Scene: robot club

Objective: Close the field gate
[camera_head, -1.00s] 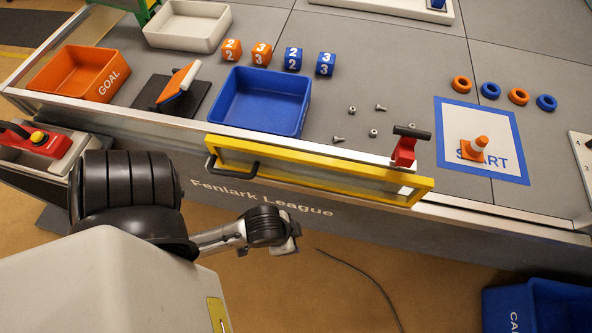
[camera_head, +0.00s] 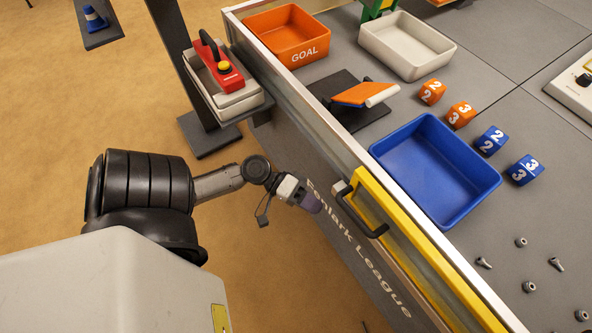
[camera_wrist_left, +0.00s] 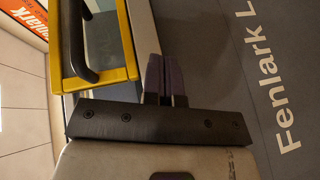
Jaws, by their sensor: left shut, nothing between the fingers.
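The field gate (camera_head: 363,188) is a yellow-framed clear panel along the table's near side, below the blue bin. It also shows in the wrist view (camera_wrist_left: 122,74). Its black bar handle (camera_head: 362,215) is near the gate's left end and shows in the wrist view (camera_wrist_left: 76,45). My left gripper (camera_head: 312,203) is shut and empty, just left of the handle in the head view and apart from it. In the wrist view its purple fingertips (camera_wrist_left: 165,75) are right beside the gate's yellow frame. The gate's far end is cut off in the head view. My right gripper is out of view.
A blue bin (camera_head: 435,170), orange GOAL bin (camera_head: 288,36), white tray (camera_head: 405,46), numbered cubes (camera_head: 461,114) and loose bolts (camera_head: 521,242) are on the table.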

